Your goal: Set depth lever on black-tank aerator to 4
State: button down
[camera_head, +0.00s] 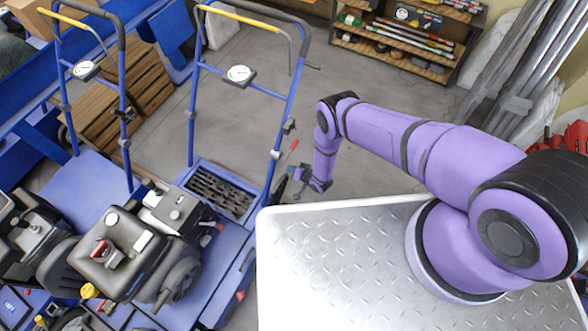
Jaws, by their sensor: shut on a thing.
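The black-tank aerator stands at centre left, with its black tank (125,250) on a blue deck and a blue handle frame (285,105) rising behind. A thin lever with a red tip (294,144) sticks up beside the frame's right post. My gripper (297,178) is low at the right side of this aerator, just below the red tip, pointing toward the machine. It is shut on a thin part there, seemingly the depth lever, but the jaws are small and partly hidden. The lever's scale and numbers cannot be read.
Another blue aerator (90,180) stands close on the left. A dial gauge (239,74) sits on the handle crossbar. My silver tread-plate base fills the lower right. A shelf (400,40) and metal pipes (520,75) stand at the back. Grey floor (385,85) between is clear.

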jog(key=shift+s, duration=0.1)
jog(key=c, duration=0.9)
grip_release()
jog(key=v, duration=1)
jog(key=shift+s+d+r, duration=0.2)
